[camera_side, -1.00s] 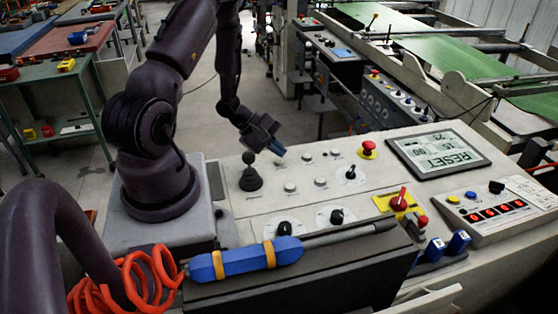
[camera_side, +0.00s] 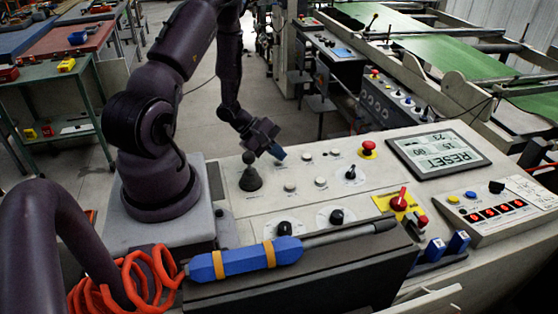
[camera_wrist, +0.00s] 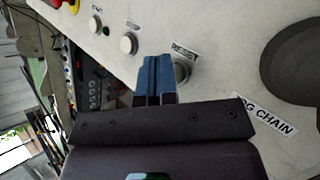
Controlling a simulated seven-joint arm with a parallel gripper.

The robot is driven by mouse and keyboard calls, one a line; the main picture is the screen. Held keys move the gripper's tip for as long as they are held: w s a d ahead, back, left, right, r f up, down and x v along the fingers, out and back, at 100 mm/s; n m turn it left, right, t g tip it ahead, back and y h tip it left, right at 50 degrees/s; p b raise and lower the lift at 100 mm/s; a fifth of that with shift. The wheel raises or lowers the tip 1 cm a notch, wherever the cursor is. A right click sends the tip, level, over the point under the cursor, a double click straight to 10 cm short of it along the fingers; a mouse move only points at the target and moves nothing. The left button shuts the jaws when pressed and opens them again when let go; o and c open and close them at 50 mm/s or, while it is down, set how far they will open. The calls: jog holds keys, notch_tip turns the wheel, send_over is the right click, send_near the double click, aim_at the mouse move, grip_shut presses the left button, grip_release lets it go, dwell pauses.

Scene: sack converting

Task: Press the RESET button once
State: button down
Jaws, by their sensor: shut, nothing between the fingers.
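I cannot tell whether the tips touch the button or the panel.
The STOP button (camera_wrist: 128,43) and START button (camera_wrist: 95,25) lie in line beyond RESET. A black joystick (camera_side: 250,176) stands close to the left of my gripper. A red mushroom button (camera_side: 368,147) and a RESET display (camera_side: 438,172) are further right.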

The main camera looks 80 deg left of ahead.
aim_at(278, 162)
jog(key=shift+f, duration=0.25)
jog(key=shift+r, duration=0.15)
dwell(0.3)
jog(key=shift+r, duration=0.75)
jog(key=shift+r, duration=2.5)
